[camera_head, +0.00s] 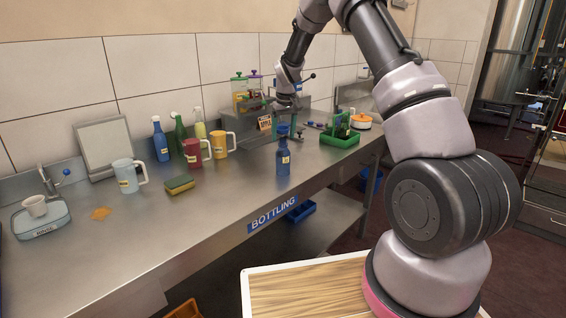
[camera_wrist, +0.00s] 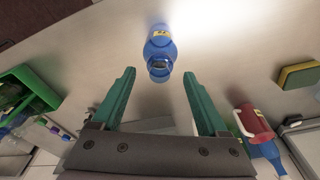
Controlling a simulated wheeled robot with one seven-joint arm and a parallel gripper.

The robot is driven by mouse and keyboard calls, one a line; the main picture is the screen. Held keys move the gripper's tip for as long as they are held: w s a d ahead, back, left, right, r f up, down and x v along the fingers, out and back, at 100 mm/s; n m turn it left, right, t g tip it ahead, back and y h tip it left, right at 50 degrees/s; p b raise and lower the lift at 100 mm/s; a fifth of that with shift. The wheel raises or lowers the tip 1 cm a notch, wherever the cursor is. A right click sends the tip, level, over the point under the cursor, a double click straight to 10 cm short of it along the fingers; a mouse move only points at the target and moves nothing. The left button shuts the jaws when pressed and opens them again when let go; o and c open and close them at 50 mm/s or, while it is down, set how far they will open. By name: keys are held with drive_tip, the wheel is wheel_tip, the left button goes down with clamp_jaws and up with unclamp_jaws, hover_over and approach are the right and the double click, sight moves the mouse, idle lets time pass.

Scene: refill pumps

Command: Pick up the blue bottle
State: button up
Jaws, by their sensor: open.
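A blue bottle (camera_head: 283,160) with a pale label stands upright near the front edge of the steel counter. In the wrist view the blue bottle (camera_wrist: 159,42) is seen from above, at top centre, with its mouth toward me. My gripper (camera_wrist: 159,73) is open and empty, its two green fingers spread on either side of the line to the bottle's mouth. In the head view my gripper (camera_head: 286,128) is close by the bottle's top. I cannot tell whether they touch. A second blue bottle (camera_head: 160,142) with a white cap stands by the wall.
A red mug (camera_head: 196,152), a yellow mug (camera_head: 221,145) and a sponge (camera_head: 180,185) stand left of the bottle. A green crate (camera_head: 340,138) is to its right. The counter (camera_head: 225,208) left of the bottle toward the front edge is clear.

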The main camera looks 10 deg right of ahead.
sight(283, 140)
drive_tip(key=shift+w+f, duration=0.2)
drive_tip(key=shift+f, duration=1.35)
clamp_jaws()
